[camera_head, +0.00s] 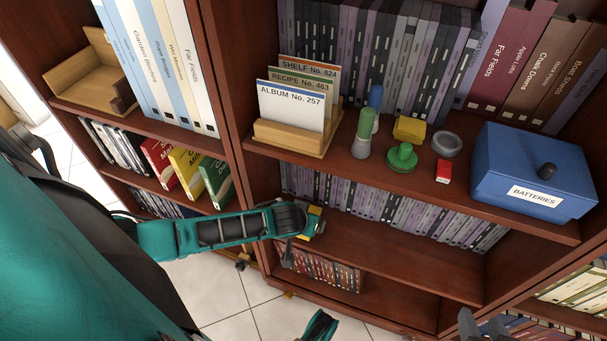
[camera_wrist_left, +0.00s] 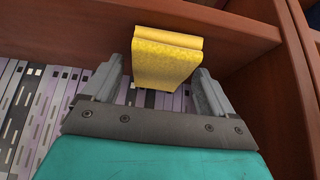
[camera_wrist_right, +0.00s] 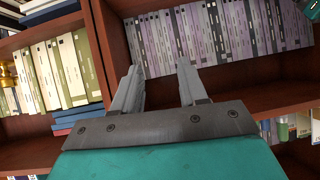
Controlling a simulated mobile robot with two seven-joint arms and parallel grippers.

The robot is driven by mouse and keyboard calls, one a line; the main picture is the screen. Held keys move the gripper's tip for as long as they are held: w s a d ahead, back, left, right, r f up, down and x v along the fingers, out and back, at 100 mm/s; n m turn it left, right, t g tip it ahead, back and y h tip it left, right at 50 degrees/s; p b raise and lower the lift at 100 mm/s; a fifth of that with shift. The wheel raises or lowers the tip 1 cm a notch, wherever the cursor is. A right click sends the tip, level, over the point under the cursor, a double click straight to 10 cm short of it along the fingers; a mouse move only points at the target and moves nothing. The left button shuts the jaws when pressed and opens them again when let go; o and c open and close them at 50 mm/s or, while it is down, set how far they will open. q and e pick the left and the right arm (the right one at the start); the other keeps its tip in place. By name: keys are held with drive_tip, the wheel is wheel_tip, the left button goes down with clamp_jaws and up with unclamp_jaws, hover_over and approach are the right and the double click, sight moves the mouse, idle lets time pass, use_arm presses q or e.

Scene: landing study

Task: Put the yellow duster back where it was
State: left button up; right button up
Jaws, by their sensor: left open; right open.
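A yellow block, which looks like the duster, is at my left gripper (camera_head: 300,222). In the left wrist view this yellow block (camera_wrist_left: 165,60) shows between and beyond the two open fingertips, with a shelf board behind it. In the head view only part of it (camera_head: 316,222) shows past the gripper, by the left end of the middle shelf. I cannot tell whether the fingers touch it. A second yellow block (camera_head: 409,128) lies on the upper shelf. My right gripper (camera_head: 482,324) is open and empty at the lower right, facing shelved books in its wrist view.
The upper shelf holds a card holder (camera_head: 292,135), a green-and-grey bottle (camera_head: 362,135), a green knobbed piece (camera_head: 402,157), a red box (camera_head: 443,172), a grey bowl (camera_head: 447,144) and a blue batteries box (camera_head: 530,175). The middle shelf (camera_head: 400,262) has bare room in front of its books.

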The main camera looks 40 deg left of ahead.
drive_tip(key=shift+s+f, duration=0.1)
drive_tip(key=shift+s, duration=0.05)
use_arm(q)
drive_tip(key=shift+r, duration=0.25)
drive_tip(key=p+v, duration=0.3)
drive_tip(key=v, duration=0.1)
drive_tip(key=shift+s+r, duration=0.1)
drive_tip(key=shift+r, duration=0.15)
drive_tip(key=s+d+r+m+t+h+p, duration=0.1)
drive_tip(key=s+d+r+m+t+h, duration=0.1)
drive_tip(key=d+r, duration=0.3)
drive_tip(key=s+d+r+m+t+h+p, duration=0.2)
drive_tip(key=s+d+r, duration=0.3)
drive_tip(key=r, duration=0.5)
drive_tip(key=shift+d+m, duration=0.6)
drive_tip(key=shift+m, duration=0.1)
use_arm(e)
drive_tip(key=r, duration=0.2)
drive_tip(key=d+r, duration=0.1)
drive_tip(key=shift+s+d+r+h, duration=0.1)
drive_tip(key=shift+s+r+h, duration=0.15)
drive_tip(key=shift+h, duration=0.05)
